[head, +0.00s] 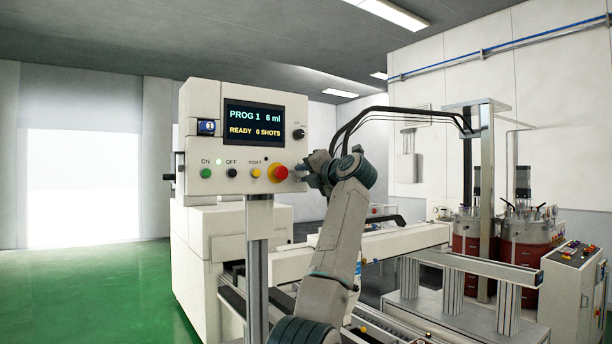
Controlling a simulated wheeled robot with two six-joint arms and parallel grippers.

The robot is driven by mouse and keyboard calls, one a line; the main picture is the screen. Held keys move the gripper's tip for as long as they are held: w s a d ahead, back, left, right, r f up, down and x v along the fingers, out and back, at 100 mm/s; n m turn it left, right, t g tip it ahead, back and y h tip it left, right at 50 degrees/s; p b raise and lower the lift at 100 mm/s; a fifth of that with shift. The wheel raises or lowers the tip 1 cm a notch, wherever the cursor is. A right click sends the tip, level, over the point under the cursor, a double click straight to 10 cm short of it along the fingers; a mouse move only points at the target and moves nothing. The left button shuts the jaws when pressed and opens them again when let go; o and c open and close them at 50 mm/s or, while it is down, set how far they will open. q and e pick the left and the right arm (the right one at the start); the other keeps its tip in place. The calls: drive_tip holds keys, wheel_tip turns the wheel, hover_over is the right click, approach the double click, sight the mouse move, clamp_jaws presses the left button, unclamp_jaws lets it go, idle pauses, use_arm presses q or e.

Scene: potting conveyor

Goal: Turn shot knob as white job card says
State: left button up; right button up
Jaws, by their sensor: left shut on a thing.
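My left gripper (302,173) is at the panel's lower right, just right of the red emergency stop (279,173). It is shut on what seems to be the shot knob, which the fingers hide; I cannot read its label or setting. A separate black knob (299,134) sits uncovered above it, its label too small to read. I see no white job card. My right gripper is not in view.
A green button (206,173), a black button (232,172) and a yellow button (255,173) line the panel left of the emergency stop. A post (258,265) stands below the panel. Conveyor frames and red tanks (525,265) stand at the right. Green floor (90,290) is clear at left.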

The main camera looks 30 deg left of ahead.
use_arm(q)
drive_tip(key=m+b, duration=0.1)
drive_tip(key=m, duration=0.5)
drive_tip(key=m+b, duration=0.1)
drive_tip(key=m, duration=0.4)
drive_tip(key=shift+m, duration=0.4)
drive_tip(key=m+b, duration=0.1)
drive_tip(key=m, duration=0.4)
drive_tip(key=m+b, duration=0.1)
drive_tip(key=m, duration=0.3)
drive_tip(key=shift+f, duration=0.1)
drive_tip(key=shift+w+m, duration=0.1)
drive_tip(key=shift+m, duration=0.4)
drive_tip(key=o, duration=1)
